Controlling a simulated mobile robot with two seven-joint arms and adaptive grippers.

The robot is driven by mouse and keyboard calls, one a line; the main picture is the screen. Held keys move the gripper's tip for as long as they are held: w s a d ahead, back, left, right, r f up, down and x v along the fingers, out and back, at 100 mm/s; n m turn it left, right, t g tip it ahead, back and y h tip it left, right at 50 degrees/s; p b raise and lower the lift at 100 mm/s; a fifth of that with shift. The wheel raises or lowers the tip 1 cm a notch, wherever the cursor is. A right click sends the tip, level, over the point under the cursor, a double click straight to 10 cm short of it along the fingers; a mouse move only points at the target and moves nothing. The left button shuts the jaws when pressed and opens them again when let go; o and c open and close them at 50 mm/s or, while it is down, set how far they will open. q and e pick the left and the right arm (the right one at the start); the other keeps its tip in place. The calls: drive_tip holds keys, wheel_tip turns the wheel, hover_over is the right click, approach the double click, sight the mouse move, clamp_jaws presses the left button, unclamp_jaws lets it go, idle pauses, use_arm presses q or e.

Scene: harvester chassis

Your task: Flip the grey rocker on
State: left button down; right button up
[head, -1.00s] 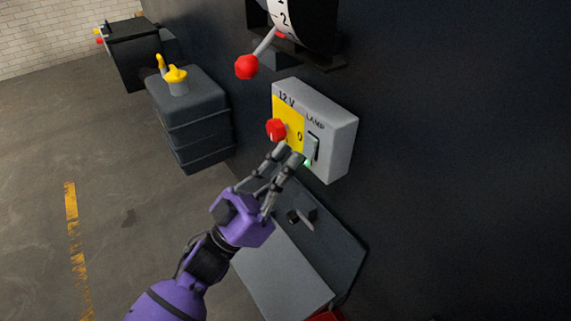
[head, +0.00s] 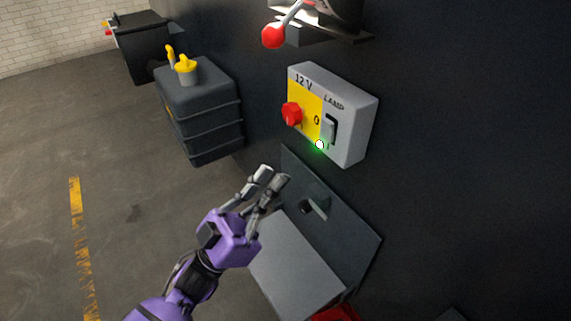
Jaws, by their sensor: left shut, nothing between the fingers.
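The grey rocker (head: 331,130) sits under the word LAMP on the right part of a grey switch box (head: 357,117) with a yellow panel. A small lamp (head: 320,145) glows green-white at the box's lower edge, just below the rocker. My left gripper (head: 271,176) is shut and empty, to the lower left of the box and clear of it. Nothing covers the rocker. My right gripper is out of view.
A red knob (head: 291,113) stands out from the yellow panel. A red-balled lever (head: 274,36) hangs above the box. A smaller lever (head: 314,207) on a dark plate is below. A dark tank (head: 203,115) with yellow caps stands left. Open floor lies further left.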

use_arm(q)
drive_tip(key=shift+d+f+b+v, duration=0.15)
drive_tip(key=shift+b+v, duration=0.1)
drive_tip(key=shift+v, duration=0.85)
drive_tip(key=shift+d+f+b+v, duration=0.1)
drive_tip(key=shift+f+b+v, duration=0.1)
drive_tip(key=shift+v, duration=0.9)
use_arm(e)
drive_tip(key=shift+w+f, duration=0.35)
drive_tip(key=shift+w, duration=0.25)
